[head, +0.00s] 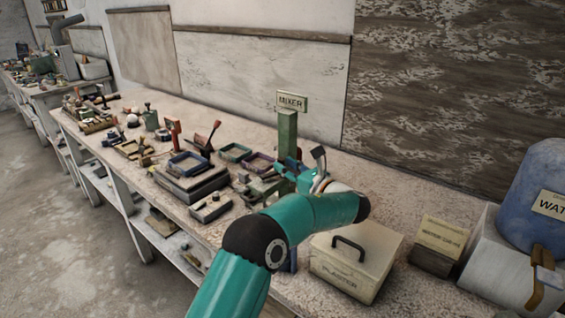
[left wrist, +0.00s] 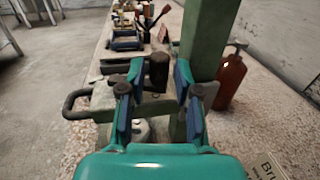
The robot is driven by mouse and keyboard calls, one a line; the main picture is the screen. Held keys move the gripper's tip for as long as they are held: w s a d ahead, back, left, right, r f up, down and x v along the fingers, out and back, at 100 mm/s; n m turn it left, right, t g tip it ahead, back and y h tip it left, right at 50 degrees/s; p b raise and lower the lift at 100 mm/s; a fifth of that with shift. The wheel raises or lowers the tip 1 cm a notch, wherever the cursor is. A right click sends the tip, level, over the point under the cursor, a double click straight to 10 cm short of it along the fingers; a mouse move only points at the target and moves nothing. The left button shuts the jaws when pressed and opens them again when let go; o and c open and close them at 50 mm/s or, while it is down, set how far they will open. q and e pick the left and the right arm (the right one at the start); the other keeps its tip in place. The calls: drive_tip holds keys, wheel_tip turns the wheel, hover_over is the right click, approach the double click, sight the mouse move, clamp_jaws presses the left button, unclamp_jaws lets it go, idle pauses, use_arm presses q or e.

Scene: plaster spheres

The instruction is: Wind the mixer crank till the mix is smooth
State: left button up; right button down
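The mixer shows in the head view as a green post (head: 288,128) under a sign reading MIXER (head: 291,101). The post also stands large in the left wrist view (left wrist: 210,35). My left gripper (head: 288,175) is beside the post's lower part. In the left wrist view my left gripper (left wrist: 158,82) is open, with a dark upright knob (left wrist: 158,72), seemingly the crank's grip, between its fingers. Gaps seem to show on both sides of the knob. The mix cannot be made out; my arm hides part of the mixer in the head view. My right gripper is not in view.
A plaster box (head: 340,270) with a black handle stands right of my arm. A small labelled box (head: 438,246) and a blue water barrel (head: 535,205) are farther right. A brown bottle (left wrist: 231,80) stands close beside the post. Trays and tools (head: 190,163) crowd the bench leftward.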

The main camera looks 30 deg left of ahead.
use_arm(q)
drive_tip(key=shift+w+a, duration=0.15)
drive_tip(key=shift+a, duration=0.5)
clamp_jaws()
drive_tip(key=p, duration=0.1)
drive_tip(key=g+p, duration=0.1)
drive_tip(key=p, duration=0.1)
drive_tip(key=shift+w+a+r+n+g, duration=0.15)
drive_tip(key=shift+w+r+n+g, duration=0.15)
drive_tip(key=shift+n, duration=0.1)
drive_tip(key=shift+a+f+n+g+p, duration=0.15)
drive_tip(key=shift+n+g+p, duration=0.15)
drive_tip(key=shift+p, duration=0.15)
drive_tip(key=shift+f, duration=0.1)
unclamp_jaws()
